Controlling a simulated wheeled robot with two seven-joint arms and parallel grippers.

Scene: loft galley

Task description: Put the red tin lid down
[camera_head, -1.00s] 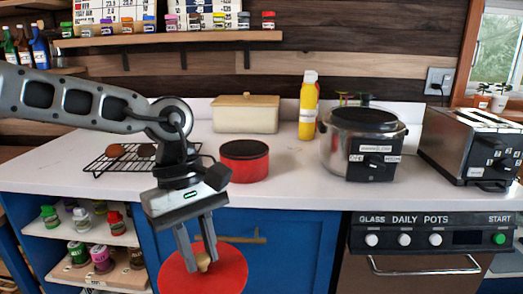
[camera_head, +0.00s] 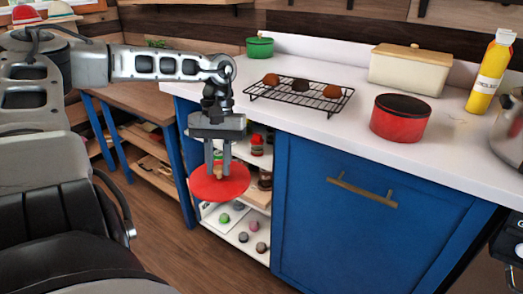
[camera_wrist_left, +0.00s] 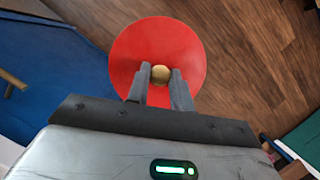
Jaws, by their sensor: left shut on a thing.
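The red tin lid (camera_head: 220,184) is a flat red disc with a small wooden knob. My left gripper (camera_head: 218,170) is shut on the lid's knob and holds it in the air in front of the open shelves, below counter height. In the left wrist view the lid (camera_wrist_left: 130,50) lies beyond the fingers (camera_wrist_left: 160,78), which clasp the round knob from both sides, with the wood floor past it. The red tin (camera_head: 400,122) stands on the white counter at right, with a dark top. My right gripper is not in view.
A wire rack (camera_head: 300,95) with several brown round items sits on the counter (camera_head: 350,130), left of the tin. A green pot (camera_head: 260,47), a cream box (camera_head: 410,70) and a yellow bottle (camera_head: 490,75) stand behind. Counter is bare in front of the rack. A wooden bench (camera_head: 140,98) is at left.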

